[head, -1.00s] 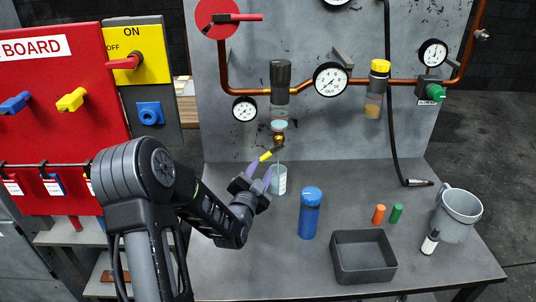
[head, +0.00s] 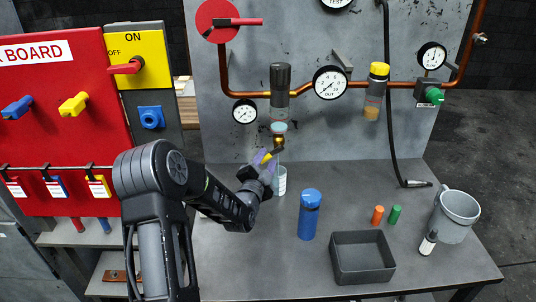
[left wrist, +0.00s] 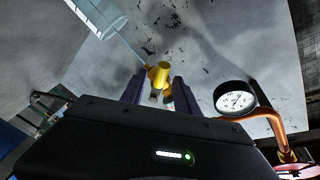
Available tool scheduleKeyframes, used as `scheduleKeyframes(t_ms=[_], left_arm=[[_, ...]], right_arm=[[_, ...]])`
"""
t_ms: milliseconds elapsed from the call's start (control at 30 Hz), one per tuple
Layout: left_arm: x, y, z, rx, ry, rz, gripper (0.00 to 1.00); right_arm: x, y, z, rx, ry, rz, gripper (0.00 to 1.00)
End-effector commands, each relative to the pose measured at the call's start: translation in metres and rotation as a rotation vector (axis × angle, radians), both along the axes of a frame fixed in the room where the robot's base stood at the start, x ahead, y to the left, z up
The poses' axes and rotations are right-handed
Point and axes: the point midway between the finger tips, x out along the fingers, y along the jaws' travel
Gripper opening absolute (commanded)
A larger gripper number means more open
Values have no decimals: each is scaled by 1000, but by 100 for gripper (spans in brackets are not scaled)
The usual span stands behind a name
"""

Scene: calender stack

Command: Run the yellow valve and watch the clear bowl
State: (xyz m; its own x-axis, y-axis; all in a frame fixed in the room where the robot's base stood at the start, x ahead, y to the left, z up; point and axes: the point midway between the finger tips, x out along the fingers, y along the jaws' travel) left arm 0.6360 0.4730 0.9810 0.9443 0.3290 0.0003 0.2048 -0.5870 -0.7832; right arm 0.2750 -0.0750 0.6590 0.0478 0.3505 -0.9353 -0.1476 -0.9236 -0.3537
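The yellow valve (head: 267,157) is a small yellow handle on a brass fitting under the clear bowl (head: 280,114), which hangs below a dark cap on the grey panel. The handle slants down to the left. In the left wrist view the yellow handle (left wrist: 161,74) shows between my two fingers. My left gripper (head: 263,161) is at the handle, its purple fingers apart on either side with gaps visible. A clear cup (head: 281,183) stands on the bench below; a thin line runs from the fitting toward it. My right gripper is out of view.
A blue bottle (head: 310,214), a grey tray (head: 362,259), orange and green plugs, a marker and a grey jug (head: 455,216) stand to the right on the bench. An amber-bowled filter (head: 373,100) and gauges sit on the panel. A red board (head: 60,120) stands left.

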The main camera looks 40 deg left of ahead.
Motion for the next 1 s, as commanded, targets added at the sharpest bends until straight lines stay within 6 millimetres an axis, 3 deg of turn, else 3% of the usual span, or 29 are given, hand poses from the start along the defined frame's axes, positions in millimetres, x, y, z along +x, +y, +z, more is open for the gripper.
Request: scheduleKeyframes(t_ms=[200, 467, 933, 1000], left_arm=[[20, 7, 0, 0, 0, 0, 37], [21, 7, 0, 0, 1, -1, 37], [21, 7, 0, 0, 1, -1, 0], [21, 7, 0, -1, 1, -1, 0]], right_arm=[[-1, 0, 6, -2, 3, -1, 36], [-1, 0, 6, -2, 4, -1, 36], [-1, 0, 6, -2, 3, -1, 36], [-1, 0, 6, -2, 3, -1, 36]])
